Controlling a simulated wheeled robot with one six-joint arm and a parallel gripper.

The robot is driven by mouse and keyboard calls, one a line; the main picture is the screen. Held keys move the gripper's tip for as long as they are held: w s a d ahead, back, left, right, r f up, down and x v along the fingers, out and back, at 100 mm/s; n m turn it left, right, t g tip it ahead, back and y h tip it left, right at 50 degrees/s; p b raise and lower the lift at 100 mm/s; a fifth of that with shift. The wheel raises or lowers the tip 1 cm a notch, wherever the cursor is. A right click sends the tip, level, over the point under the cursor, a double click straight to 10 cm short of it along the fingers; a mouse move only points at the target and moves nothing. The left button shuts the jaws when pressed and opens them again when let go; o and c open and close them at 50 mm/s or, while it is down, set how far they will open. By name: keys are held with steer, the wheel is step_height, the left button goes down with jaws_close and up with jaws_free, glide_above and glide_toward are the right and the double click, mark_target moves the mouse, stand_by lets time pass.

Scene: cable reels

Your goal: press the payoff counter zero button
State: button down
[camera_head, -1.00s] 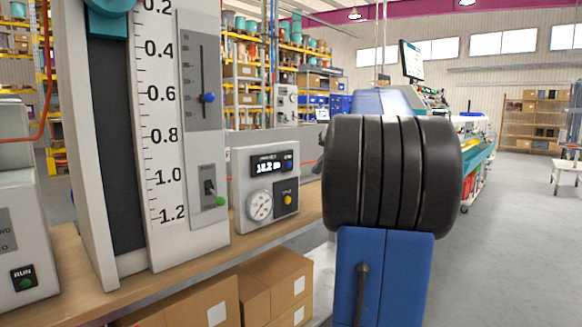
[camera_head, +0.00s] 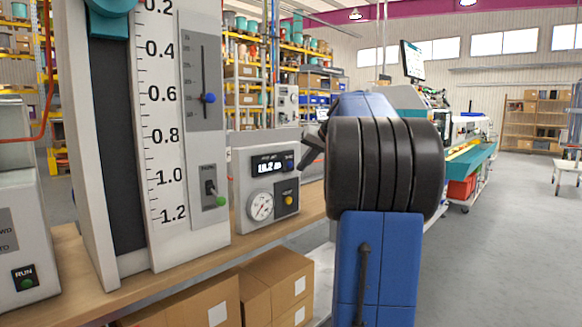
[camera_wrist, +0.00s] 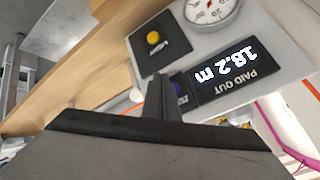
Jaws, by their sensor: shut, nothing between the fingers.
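The payoff counter (camera_head: 263,213) is a grey box on the bench with a lit display (camera_head: 269,166) reading 18.2. In the wrist view the display (camera_wrist: 228,75) shows "PAID OUT 18.2 m", upside down. A small blue button (camera_head: 289,164) sits beside the display; in the wrist view the blue button (camera_wrist: 181,92) is partly hidden behind my fingers. My gripper (camera_head: 304,160) is shut and empty, its tips close in front of the blue button. I cannot tell whether they touch it.
A round gauge (camera_head: 260,206) and a yellow button (camera_head: 289,200) sit below the display. A tall scale panel with a toggle switch (camera_head: 210,190) stands to the left. Cardboard boxes (camera_head: 272,285) lie under the wooden bench (camera_head: 180,268).

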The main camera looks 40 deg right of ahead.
steer(key=shift+w, duration=0.75)
steer(key=shift+w+a, duration=0.1)
steer(key=shift+w, duration=0.05)
stand_by(1.5)
steer(key=shift+w, duration=0.3)
steer(key=shift+w, duration=0.4)
stand_by(0.8)
steer(key=shift+s, duration=0.85)
steer(key=s, duration=0.5)
steer(key=shift+d, duration=0.2)
stand_by(0.4)
